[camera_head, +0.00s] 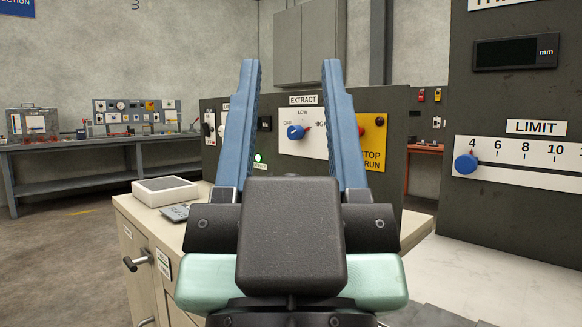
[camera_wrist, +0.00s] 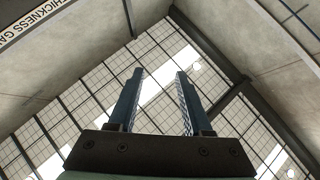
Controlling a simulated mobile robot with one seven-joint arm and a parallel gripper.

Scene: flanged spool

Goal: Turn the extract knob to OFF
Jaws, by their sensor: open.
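In the wrist view the open gripper (camera_wrist: 160,73) faces the ceiling, and the knob is out of that view.
A green lamp (camera_head: 258,157) glows left of the knob. A yellow STOP/RUN panel (camera_head: 374,140) is right of it, partly behind a finger. A dark LIMIT panel (camera_head: 490,90) with a blue slider knob (camera_head: 466,163) stands at right. A white tray (camera_head: 165,190) sits on the cabinet.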

